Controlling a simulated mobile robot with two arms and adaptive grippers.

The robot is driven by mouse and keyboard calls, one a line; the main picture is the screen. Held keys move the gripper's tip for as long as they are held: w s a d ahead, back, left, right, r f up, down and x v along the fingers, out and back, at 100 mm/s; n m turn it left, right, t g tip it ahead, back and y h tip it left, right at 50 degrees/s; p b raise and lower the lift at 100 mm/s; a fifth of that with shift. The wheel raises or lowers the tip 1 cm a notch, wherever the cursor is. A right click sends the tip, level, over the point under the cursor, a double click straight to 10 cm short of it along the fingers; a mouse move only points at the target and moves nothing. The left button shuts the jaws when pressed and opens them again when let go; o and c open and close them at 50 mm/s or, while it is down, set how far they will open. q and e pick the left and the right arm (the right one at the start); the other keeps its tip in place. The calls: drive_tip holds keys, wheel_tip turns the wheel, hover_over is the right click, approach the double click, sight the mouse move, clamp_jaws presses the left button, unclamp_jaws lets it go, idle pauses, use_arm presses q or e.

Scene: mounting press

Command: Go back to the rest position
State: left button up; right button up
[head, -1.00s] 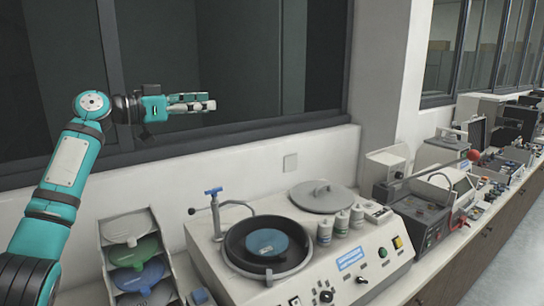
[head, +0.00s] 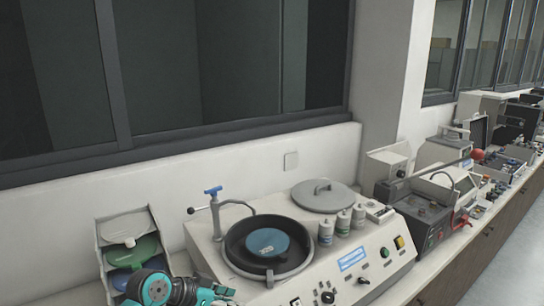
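My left gripper (head: 226,293) is low at the bottom edge of the head view. Its teal wrist (head: 152,288) is in front of the tiered rack of discs. The fingers show small and partly cut by the frame edge, by the front left corner of the grey machine (head: 208,262). I cannot tell whether they are open or shut, or whether they touch anything. My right gripper is out of view.
The machine has a black bowl with a blue disc (head: 266,241), a blue-handled tap (head: 214,192) and several small bottles (head: 343,222). A round grey lid (head: 325,194) lies behind the bowl. The rack (head: 127,228) stands left. More devices (head: 427,212) line the bench to the right.

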use_arm(q)
drive_tip(key=s+a+f+n+g+y, duration=0.1)
drive_tip(key=s+f+y, duration=0.1)
drive_tip(key=s+f, duration=0.45)
drive_tip(key=s+a+f+n+y, duration=0.15)
drive_tip(key=s+f, duration=0.25)
drive_tip(key=s, duration=0.5)
drive_tip(key=s+a+f+n+g+y, duration=0.15)
drive_tip(key=s+a, duration=0.25)
drive_tip(key=s, duration=0.5)
drive_tip(key=s+a+n+y, duration=0.3)
drive_tip(key=s+a, duration=0.1)
drive_tip(key=s, duration=0.5)
wheel_tip(320, 180, down, 42)
drive_tip(key=s+g+b, duration=0.1)
drive_tip(key=s+b, duration=0.1)
drive_tip(key=b, duration=1.2)
drive_tip(key=s+a+f+b, duration=0.1)
drive_tip(key=s+f+b, duration=0.3)
drive_tip(key=s+f, duration=0.4)
drive_tip(key=s+a+f+g+b, duration=0.1)
drive_tip(key=s+f+b, duration=0.3)
drive_tip(key=f, duration=1)
drive_tip(key=s+a, duration=0.1)
drive_tip(key=s, duration=0.2)
drive_tip(key=shift+s+f+m, duration=0.25)
drive_tip(key=shift+s+m, duration=0.15)
